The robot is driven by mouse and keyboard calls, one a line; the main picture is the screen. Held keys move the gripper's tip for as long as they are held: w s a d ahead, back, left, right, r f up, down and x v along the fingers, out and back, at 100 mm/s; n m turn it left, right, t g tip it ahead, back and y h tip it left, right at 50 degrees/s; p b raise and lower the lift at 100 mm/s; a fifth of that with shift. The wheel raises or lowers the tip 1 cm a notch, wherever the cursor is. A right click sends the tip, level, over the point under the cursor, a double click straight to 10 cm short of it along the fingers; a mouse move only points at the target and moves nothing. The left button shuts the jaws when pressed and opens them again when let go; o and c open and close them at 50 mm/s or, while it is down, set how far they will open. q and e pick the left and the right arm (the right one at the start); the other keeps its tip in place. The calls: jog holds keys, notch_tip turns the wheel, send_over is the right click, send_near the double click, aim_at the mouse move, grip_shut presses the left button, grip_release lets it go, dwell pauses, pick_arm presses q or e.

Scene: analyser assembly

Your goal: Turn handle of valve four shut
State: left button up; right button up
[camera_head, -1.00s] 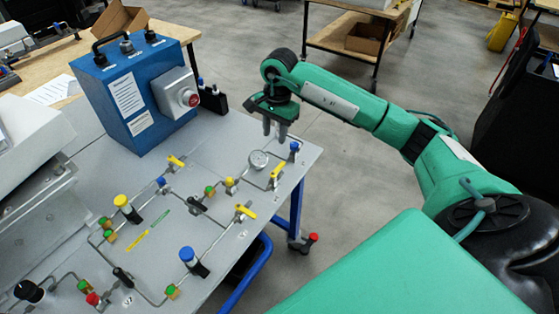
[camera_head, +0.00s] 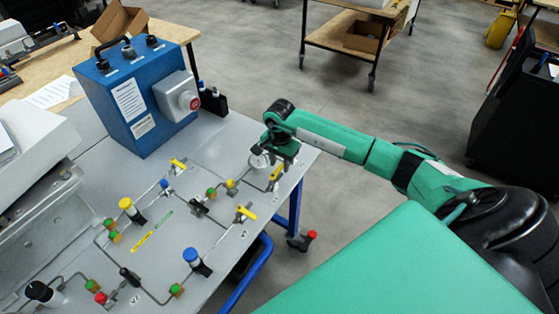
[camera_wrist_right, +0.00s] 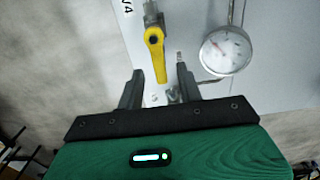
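The yellow handle of valve four (camera_wrist_right: 155,48), beside the printed "V4", shows in the right wrist view. Its free end points down the picture, toward my gripper. In the head view this handle (camera_head: 276,173) is near the panel's right edge, just below my right gripper (camera_head: 272,158). In the wrist view my right gripper (camera_wrist_right: 160,74) is open, with the handle's end between the two fingertips in the picture. Nothing is clamped; whether the fingers are level with the handle is unclear. My left gripper is out of view.
A round pressure gauge (camera_wrist_right: 226,50) stands close to the right finger; it is partly covered by the gripper in the head view (camera_head: 259,161). Other yellow handles (camera_head: 178,163) (camera_head: 245,213) and thin pipes are on the grey panel. A blue box (camera_head: 135,100) stands behind.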

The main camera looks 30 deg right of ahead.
jog(key=shift+f, duration=0.25)
grip_shut()
